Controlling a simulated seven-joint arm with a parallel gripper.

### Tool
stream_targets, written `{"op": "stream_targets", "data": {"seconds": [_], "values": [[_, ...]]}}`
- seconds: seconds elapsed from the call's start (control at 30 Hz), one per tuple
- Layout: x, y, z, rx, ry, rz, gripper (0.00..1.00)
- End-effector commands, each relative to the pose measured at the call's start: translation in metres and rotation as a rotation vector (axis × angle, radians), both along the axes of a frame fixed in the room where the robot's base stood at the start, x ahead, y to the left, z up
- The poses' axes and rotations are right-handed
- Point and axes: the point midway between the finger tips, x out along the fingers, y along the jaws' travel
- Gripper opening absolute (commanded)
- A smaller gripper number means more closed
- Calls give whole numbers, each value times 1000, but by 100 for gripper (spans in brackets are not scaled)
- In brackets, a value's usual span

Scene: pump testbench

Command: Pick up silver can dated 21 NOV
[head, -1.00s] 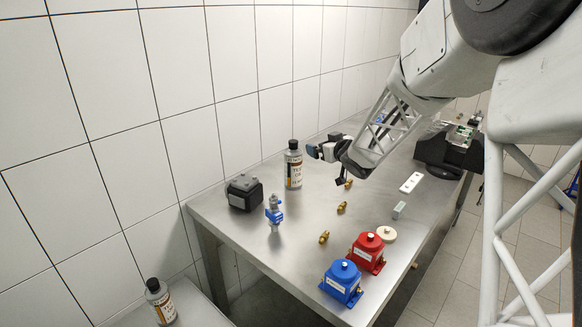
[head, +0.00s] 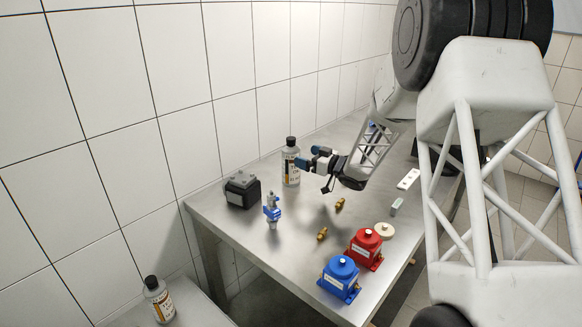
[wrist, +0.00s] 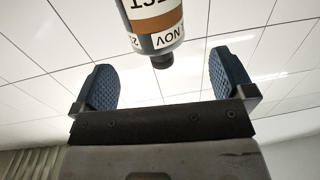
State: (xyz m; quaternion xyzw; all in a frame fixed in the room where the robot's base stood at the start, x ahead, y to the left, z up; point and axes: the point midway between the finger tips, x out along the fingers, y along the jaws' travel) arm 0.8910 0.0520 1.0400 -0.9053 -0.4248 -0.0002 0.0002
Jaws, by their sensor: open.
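A silver can (head: 291,168) with a black cap and a white-and-brown label stands upright at the back left of the steel table. In the wrist view the can (wrist: 152,28) appears upside down, with "NOV" and a digit 2 readable on its label; the rest of the date is cut off. My gripper (head: 311,157) is open, just right of the can's upper part. In the wrist view my gripper (wrist: 163,80) has its blue pads apart, with the can ahead between them and not gripped. A second similar can (head: 160,301) stands on a lower surface at the lower left; its date is unreadable.
A black box (head: 242,189) and a blue-and-silver valve (head: 272,211) stand left of the can. Brass fittings (head: 322,234), a red pump (head: 365,248) and a blue pump (head: 340,279) are nearer the front. The tiled wall is close behind the can.

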Motion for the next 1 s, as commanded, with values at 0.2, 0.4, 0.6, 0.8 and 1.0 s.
{"op": "stream_targets", "data": {"seconds": [0.2,0.4,0.6,0.8,1.0], "values": [[7,8,-1,1,1,0,100],[16,19,0,0,0,0,100],[17,20,0,0,0,-1,100],[18,21,0,0,0,-1,100],[28,30,-1,-1,1,0,100]]}}
